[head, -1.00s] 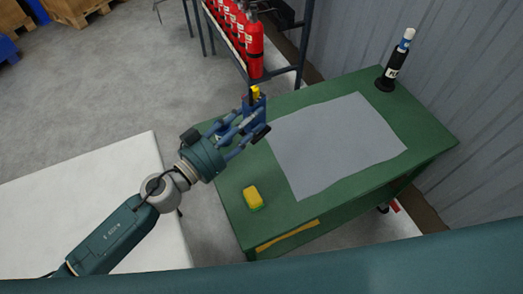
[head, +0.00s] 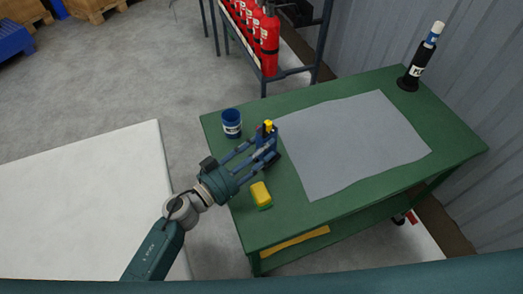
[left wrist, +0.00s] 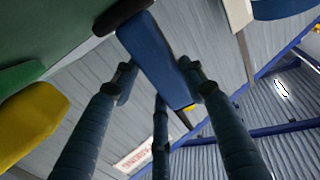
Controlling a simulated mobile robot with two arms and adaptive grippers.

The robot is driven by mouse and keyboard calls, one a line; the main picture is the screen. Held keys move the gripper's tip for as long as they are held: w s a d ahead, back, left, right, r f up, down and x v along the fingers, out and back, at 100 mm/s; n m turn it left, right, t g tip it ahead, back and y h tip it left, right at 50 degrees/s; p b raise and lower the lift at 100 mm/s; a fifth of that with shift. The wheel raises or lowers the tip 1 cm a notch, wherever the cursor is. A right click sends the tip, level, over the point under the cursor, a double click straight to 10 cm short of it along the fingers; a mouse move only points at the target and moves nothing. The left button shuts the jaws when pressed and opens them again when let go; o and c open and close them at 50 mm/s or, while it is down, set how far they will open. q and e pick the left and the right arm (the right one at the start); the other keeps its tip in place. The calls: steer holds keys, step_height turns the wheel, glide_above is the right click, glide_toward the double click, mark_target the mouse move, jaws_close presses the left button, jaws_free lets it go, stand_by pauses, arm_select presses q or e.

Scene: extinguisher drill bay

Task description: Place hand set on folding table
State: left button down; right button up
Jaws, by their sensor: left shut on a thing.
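My left gripper (head: 265,155) is shut on a blue block-shaped thing, seemingly the hand set (head: 270,138), with small yellow and red parts at its top. In the left wrist view the hand set (left wrist: 155,60) is a long blue block between the fingers, with a dark end. The gripper is over the left part of a green table (head: 300,215), between a blue cup and a yellow-green sponge. I cannot tell whether the hand set touches the tabletop. My right gripper is not in view.
A white flat surface (head: 80,210) is at left. Red extinguishers (head: 268,45) stand in a rack behind.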

arm_select(q)
steer(key=shift+r, duration=0.1)
steer(key=c, duration=1)
jaws_free()
steer(key=shift+f, duration=0.25)
